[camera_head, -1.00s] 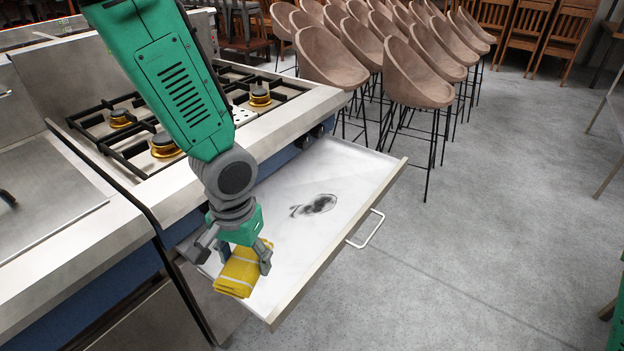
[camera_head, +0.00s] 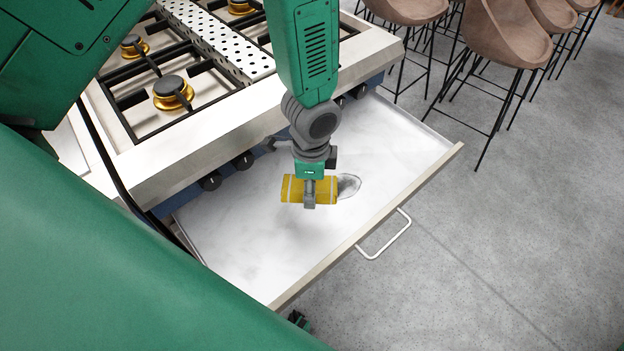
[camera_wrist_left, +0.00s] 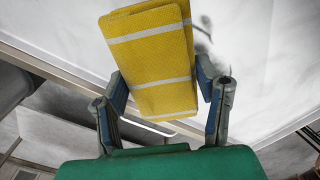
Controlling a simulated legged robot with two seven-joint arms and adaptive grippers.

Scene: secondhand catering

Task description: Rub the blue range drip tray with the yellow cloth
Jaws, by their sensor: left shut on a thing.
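The drip tray (camera_head: 262,252) is pulled out of the blue-fronted range like a drawer, its pale inner surface bare. A grey smudge (camera_head: 349,186) marks the middle of the tray. My left gripper (camera_head: 309,196) is shut on the folded yellow cloth (camera_head: 290,189), which has pale stripes. The cloth is over the tray, just left of the smudge and partly overlapping it in view; I cannot tell whether it presses on the surface. In the left wrist view the cloth (camera_wrist_left: 152,62) sits between the fingers, with the tray (camera_wrist_left: 275,50) behind it.
The range top (camera_head: 200,130) with burners and black grates stands behind the tray. Knobs (camera_head: 243,160) line its front above the tray. A handle (camera_head: 384,236) sticks out from the tray's front edge. Brown stools (camera_head: 497,32) stand at the upper right on open grey floor.

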